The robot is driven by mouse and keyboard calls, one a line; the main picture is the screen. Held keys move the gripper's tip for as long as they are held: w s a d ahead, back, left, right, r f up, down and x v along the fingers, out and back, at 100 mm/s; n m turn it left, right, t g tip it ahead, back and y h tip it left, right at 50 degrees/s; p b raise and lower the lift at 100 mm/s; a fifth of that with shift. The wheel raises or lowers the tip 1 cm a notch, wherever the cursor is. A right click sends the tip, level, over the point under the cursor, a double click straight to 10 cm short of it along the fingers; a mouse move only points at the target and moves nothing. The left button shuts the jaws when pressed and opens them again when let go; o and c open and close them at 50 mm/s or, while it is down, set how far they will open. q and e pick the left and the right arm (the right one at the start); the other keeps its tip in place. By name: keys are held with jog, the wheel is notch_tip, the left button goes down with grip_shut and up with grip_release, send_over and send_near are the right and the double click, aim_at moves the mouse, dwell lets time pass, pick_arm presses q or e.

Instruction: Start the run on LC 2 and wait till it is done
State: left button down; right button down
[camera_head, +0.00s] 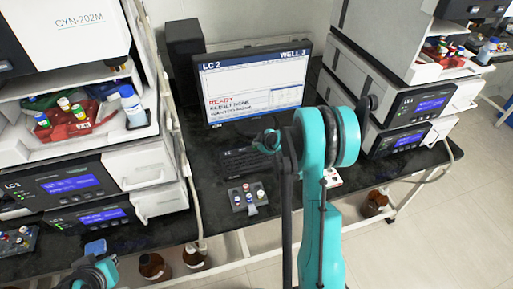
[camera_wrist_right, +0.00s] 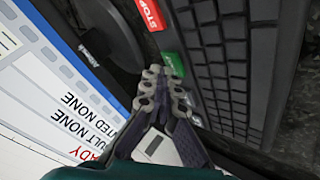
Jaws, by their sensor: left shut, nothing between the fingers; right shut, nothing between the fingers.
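The monitor (camera_head: 255,85) is headed LC 2 and WELL 3, and shows READY in red and a result of NONE. It also shows in the right wrist view (camera_wrist_right: 60,75). The black keyboard (camera_head: 245,162) lies in front of it, and its keys (camera_wrist_right: 235,60) fill the right of the wrist view. A green key (camera_wrist_right: 172,64) sits beside a red STOP key (camera_wrist_right: 150,14). My right gripper (camera_wrist_right: 163,88) is shut, its tips over or at the green key; contact cannot be told. My left gripper (camera_head: 98,272) is shut, low at the left. The LC 2 stack (camera_head: 75,183) stands at the left.
A second instrument stack (camera_head: 405,110) stands at the right of the bench. A small holder with coloured caps (camera_head: 247,197) lies before the keyboard. Brown bottles (camera_head: 152,266) stand under the bench. My right arm hides part of the bench middle.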

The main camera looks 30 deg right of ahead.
jog(key=shift+f+b, duration=0.45)
dwell(0.5)
jog(key=shift+r, duration=0.15)
jog(key=shift+r+p, duration=0.55)
jog(key=shift+r, duration=0.2)
jog(key=shift+r+p, duration=1.65)
jog(key=shift+r, duration=0.85)
dwell(3.7)
